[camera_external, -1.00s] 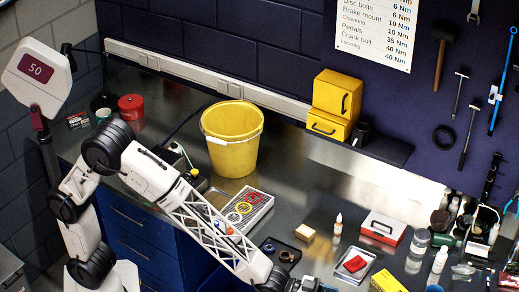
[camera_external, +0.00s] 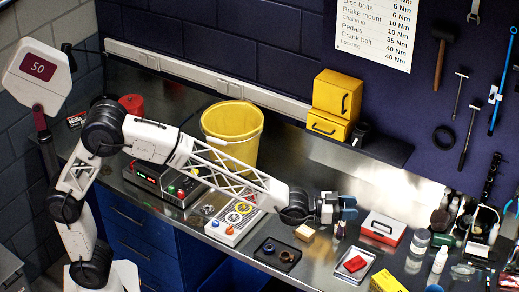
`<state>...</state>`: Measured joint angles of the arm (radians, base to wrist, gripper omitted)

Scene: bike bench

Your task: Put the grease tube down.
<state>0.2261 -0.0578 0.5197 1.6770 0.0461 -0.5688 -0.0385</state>
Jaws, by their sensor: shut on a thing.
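My gripper (camera_external: 349,208) is above the bench, right of centre, with its dark blue fingers pointing right. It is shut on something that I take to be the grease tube. The tube itself is too small and too hidden by the fingers to make out. I cannot tell whether the two touch.
A tan block (camera_external: 304,232) and a black tray (camera_external: 277,256) with small parts lie left of the gripper. A red-and-white case (camera_external: 383,229) stands to the right. A metal tray (camera_external: 341,268) with a red item is in front. A yellow bucket (camera_external: 231,139) stands behind the arm.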

